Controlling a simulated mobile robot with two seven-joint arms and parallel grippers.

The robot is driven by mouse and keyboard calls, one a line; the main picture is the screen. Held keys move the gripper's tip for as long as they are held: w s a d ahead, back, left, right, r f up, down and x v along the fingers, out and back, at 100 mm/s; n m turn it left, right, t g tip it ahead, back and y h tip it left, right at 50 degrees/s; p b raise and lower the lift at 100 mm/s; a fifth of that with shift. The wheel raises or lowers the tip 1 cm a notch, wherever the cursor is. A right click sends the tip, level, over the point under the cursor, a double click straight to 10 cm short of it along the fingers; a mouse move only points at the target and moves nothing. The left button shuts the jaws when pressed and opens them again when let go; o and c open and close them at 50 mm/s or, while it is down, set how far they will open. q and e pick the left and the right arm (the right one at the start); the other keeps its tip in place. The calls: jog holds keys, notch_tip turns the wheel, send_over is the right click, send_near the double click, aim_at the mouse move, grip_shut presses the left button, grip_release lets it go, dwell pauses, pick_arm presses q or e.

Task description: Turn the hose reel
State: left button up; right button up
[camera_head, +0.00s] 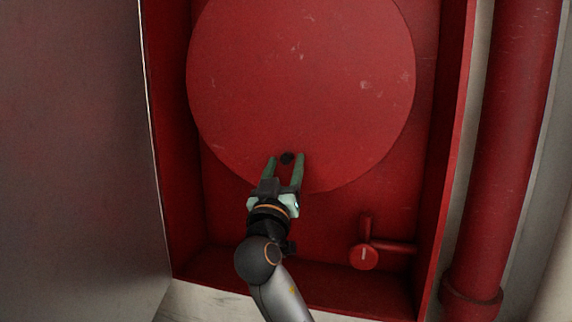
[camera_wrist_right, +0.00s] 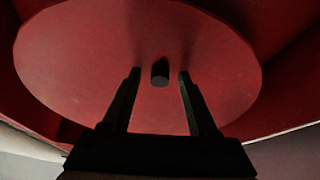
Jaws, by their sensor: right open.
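The hose reel (camera_head: 300,75) is a large round red disc inside a red cabinet. It also fills much of the right wrist view (camera_wrist_right: 90,65). A small dark knob (camera_head: 287,158) sticks out near the reel's lower edge. My right gripper (camera_head: 286,158) is open at the lower part of the reel, its two green fingers pointing up. My left gripper is not in view.
The red cabinet (camera_head: 180,130) has side walls around the reel. A grey door panel (camera_head: 75,160) stands at the left. A red valve (camera_head: 364,257) sits at the lower right inside the cabinet. A thick red pipe (camera_head: 508,150) runs upright outside at the right.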

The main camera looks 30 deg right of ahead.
grip_shut()
dwell(0.5)
dwell(0.9)
